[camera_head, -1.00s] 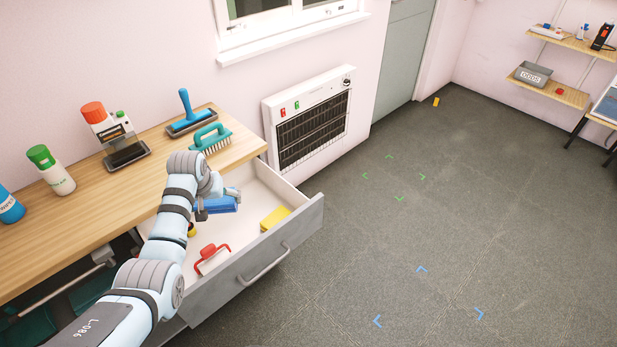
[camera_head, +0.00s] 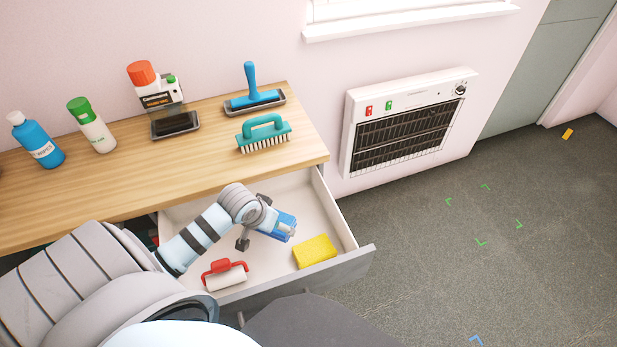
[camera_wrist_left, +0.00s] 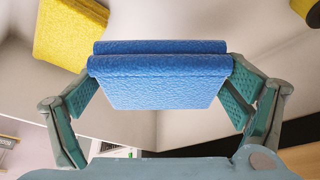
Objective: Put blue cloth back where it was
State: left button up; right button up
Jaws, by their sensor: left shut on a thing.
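The blue cloth (camera_head: 284,226) is a folded, textured block held at my left gripper (camera_head: 266,222). In the left wrist view the cloth (camera_wrist_left: 160,82) is pinched between the two teal-padded fingers, which press on its left and right ends. The gripper and cloth are over the white interior of the open drawer (camera_head: 330,205), toward its right part. I cannot tell whether the cloth touches the drawer floor. The arm hides part of the drawer's left side. My right gripper is not in view.
In the drawer, a yellow sponge (camera_head: 315,251) lies right of the cloth and a red-handled white roller (camera_head: 225,275) lies near the front. The wooden counter (camera_head: 200,160) behind holds bottles, a teal brush (camera_head: 264,135) and a blue-handled tool (camera_head: 252,92). A heater (camera_head: 405,130) stands right.

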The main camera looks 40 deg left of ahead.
aim_at(295, 207)
pick_arm(q)
jog(key=w, duration=0.1)
jog(key=w+f+b, duration=0.1)
jog(key=f, duration=0.1)
jog(key=shift+w+a, duration=0.25)
jog(key=shift+w, duration=0.15)
jog(key=w+b, duration=0.1)
jog(key=w+f+b, duration=0.1)
jog(key=w, duration=0.1)
jog(key=w+a+f+b, duration=0.1)
jog(key=shift+w+f, duration=0.25)
jog(key=shift+w, duration=0.15)
jog(key=w+f, duration=0.1)
jog(key=w+f+b, duration=0.1)
jog(key=w, duration=0.1)
jog(key=w+f+b, duration=0.1)
jog(key=shift+w+a, duration=0.2)
jog(key=shift+a, duration=0.1)
jog(key=shift+w, duration=0.1)
jog(key=shift+s+r, duration=0.15)
jog(key=shift+s, duration=0.05)
jog(key=o, duration=0.8)
jog(key=shift+f, duration=0.2)
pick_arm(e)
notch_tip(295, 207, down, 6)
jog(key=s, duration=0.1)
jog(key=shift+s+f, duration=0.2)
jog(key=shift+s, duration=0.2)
